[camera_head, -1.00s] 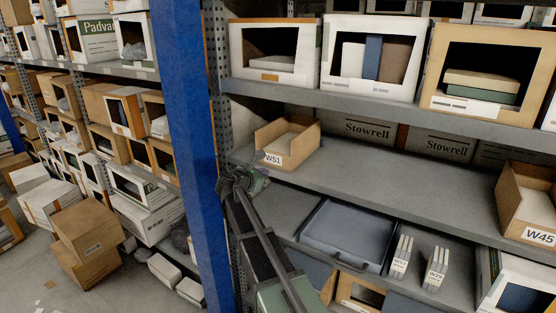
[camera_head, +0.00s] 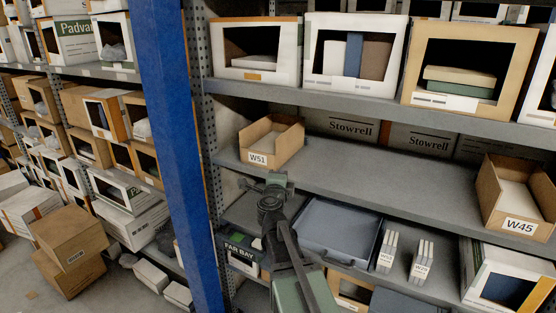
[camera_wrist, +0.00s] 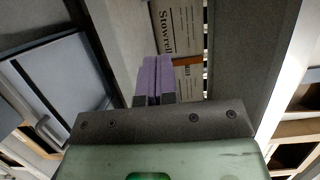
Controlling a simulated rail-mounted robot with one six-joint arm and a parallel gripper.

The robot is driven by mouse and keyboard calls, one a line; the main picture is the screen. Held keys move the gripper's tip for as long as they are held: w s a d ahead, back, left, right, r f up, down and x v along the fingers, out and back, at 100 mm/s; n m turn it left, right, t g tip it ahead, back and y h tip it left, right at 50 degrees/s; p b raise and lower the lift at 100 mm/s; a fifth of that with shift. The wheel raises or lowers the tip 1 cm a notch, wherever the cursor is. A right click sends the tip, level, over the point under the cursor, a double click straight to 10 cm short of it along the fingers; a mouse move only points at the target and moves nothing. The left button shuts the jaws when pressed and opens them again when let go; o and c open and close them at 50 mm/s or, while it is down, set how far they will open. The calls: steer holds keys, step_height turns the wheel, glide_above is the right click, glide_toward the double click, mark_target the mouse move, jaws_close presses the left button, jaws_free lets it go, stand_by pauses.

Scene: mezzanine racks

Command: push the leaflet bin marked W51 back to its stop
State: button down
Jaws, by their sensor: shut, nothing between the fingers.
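The leaflet bin marked W51 (camera_head: 285,150) is an open-topped cardboard bin at the left end of the middle shelf in the head view. Its white label faces the shelf's front edge, and it looks upright. My gripper (camera_head: 262,184) is just in front of and below the label, apart from the bin as far as I can tell. In the wrist view my gripper's purple fingers (camera_wrist: 155,78) are together with nothing between them. They point toward the Stowrell boxes at the back of the shelf. I cannot make out the W51 bin in the wrist view.
A blue upright (camera_head: 172,120) stands left of the bin. The grey shelf (camera_head: 390,180) is clear between W51 and the W45 bin (camera_head: 510,200). Stowrell boxes (camera_head: 352,126) stand at the back. Below are a grey tray (camera_head: 340,228) and small W-marked holders (camera_head: 388,250).

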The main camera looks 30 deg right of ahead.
mark_target(276, 153)
steer(key=x, duration=0.4)
steer(key=w+a+x, duration=0.1)
steer(key=x, duration=0.3)
steer(key=w+a+x, duration=0.1)
steer(key=x, duration=0.3)
steer(key=shift+w+d, duration=0.15)
steer(key=shift+d, duration=0.05)
steer(key=shift+w, duration=0.2)
steer(key=shift+w+a+r, duration=0.1)
steer(key=shift+w+a, duration=0.05)
steer(key=shift+w, duration=0.55)
